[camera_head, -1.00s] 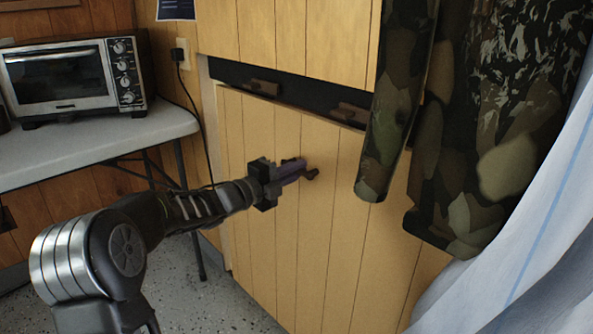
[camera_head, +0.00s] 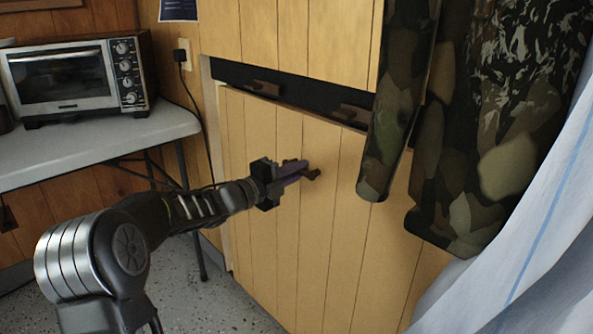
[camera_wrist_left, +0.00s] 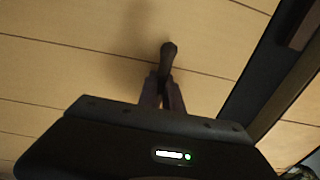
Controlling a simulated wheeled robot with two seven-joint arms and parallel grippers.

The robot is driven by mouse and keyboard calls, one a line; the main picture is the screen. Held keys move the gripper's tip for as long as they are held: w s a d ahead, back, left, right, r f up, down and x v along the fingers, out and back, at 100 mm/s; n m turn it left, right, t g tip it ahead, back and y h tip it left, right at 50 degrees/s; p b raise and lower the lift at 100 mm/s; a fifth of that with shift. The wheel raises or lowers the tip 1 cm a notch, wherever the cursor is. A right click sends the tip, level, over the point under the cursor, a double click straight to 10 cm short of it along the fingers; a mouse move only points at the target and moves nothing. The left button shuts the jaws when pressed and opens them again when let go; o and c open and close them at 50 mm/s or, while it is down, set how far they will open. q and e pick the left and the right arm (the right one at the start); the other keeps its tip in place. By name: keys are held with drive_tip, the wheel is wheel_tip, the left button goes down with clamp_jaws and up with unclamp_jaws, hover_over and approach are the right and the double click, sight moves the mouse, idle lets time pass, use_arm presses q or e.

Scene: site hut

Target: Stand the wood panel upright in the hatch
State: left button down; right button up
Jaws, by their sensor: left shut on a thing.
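The wood panel (camera_head: 270,235) is a tall, pale board with vertical grooves, standing in the hatch, low in the wall. A dark strip of the hatch opening (camera_head: 300,93) shows above its top edge. The panel looks slightly tilted; the exact lean is hard to tell. My left gripper (camera_head: 297,172) is shut on the panel's small dark handle (camera_head: 314,174), near the middle of its face. The left wrist view shows the fingers around the handle (camera_wrist_left: 168,52) and the panel face (camera_wrist_left: 90,65) behind. The panel's lower right is hidden by cloth. My right gripper is not in view.
Two brown wooden blocks (camera_head: 350,112) show at the panel's top edge. Camouflage clothing (camera_head: 385,140) hangs close on the right, with a pale striped curtain (camera_head: 540,250) beside it. A toaster oven (camera_head: 70,80) stands on a white table (camera_head: 100,145) at the left.

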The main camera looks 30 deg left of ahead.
use_arm(q)
drive_tip(key=shift+w+d+r, duration=0.15)
drive_tip(key=shift+r, duration=0.2)
drive_tip(key=shift+w+d+r, duration=0.15)
drive_tip(key=shift+r, duration=0.2)
drive_tip(key=c, duration=1.4)
unclamp_jaws()
drive_tip(key=shift+c, duration=0.2)
drive_tip(key=shift+f, duration=0.3)
drive_tip(key=shift+s+a, duration=0.1)
drive_tip(key=shift+s, duration=0.1)
drive_tip(key=shift+s+a+f, duration=0.1)
drive_tip(key=shift+s+f, duration=0.05)
drive_tip(key=shift+s, duration=0.05)
drive_tip(key=p+v, duration=0.2)
drive_tip(key=v, duration=0.5)
drive_tip(key=shift+s+a+r, duration=0.2)
drive_tip(key=shift+s, duration=0.05)
